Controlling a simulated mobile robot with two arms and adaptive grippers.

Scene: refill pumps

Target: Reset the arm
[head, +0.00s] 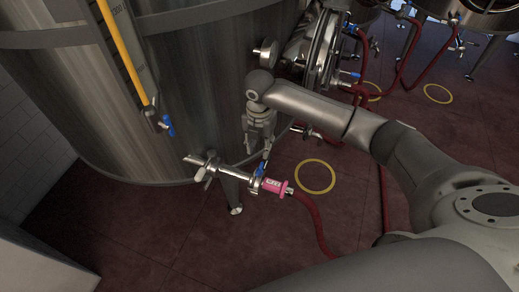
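My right arm comes in from the right, and its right gripper (259,148) points down in front of the steel tank (200,90). It is just above a valve with a blue handle (262,168) on the tank's outlet pipe. The gripper is small and dark here, so I cannot tell whether its fingers are open or shut, or whether they touch the handle. A pink labelled coupling (273,186) sits at the end of the valve, joined to a red hose (318,228). My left gripper is not in view.
A yellow sight tube (128,52) with another blue-handled valve (168,128) is on the tank's left side. A round hatch (318,48) and more red hoses (408,52) are behind my arm. Yellow rings (316,177) mark the red floor. Open floor (160,235) lies at lower left.

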